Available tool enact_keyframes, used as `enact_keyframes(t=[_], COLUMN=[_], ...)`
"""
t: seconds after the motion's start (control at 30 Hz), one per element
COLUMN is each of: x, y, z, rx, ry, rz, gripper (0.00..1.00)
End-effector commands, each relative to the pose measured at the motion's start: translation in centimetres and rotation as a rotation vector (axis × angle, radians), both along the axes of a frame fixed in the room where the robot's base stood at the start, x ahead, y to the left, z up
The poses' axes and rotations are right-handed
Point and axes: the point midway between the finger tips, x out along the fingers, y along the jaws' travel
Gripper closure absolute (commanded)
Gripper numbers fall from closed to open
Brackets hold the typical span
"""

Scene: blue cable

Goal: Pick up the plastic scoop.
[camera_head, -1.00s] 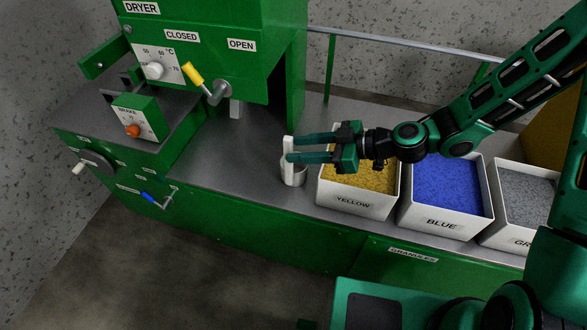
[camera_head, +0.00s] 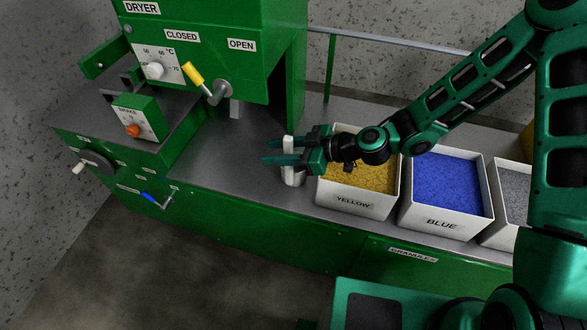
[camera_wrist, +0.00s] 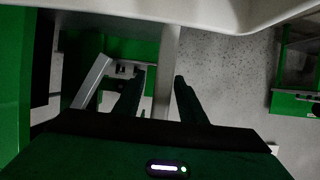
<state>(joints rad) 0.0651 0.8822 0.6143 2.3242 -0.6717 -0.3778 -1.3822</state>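The white plastic scoop (camera_head: 292,175) stands on the grey counter, left of the yellow granule bin, with its handle upright. My gripper (camera_head: 266,153) reaches in from the right at handle height. Its fingers are apart and extend left past the handle, which appears to be between them. The near finger hides part of the handle. I cannot tell whether either finger touches it.
The yellow bin (camera_head: 357,206), blue bin (camera_head: 446,229) and grey bin (camera_head: 502,237) stand right of the scoop. The green dryer (camera_head: 230,78) rises behind left. The counter (camera_head: 215,170) left of the scoop is clear. A rail (camera_head: 395,42) runs along the back.

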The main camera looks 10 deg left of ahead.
Motion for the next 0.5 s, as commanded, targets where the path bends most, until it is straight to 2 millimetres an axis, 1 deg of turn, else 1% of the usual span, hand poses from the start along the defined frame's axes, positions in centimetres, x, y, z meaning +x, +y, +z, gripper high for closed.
enact_keyframes(t=[0.03,0.13,0.17,0.5], x=[0.00,-0.01,0.00,-0.01], y=[-0.01,-0.02,-0.03,-0.02], z=[0.00,0.01,0.01,0.12], rx=[0.000,0.000,0.000,0.000], ry=[0.000,0.000,0.000,-0.001], rz=[0.000,0.000,0.000,0.000], gripper=[0.74,0.98,1.00,1.00])
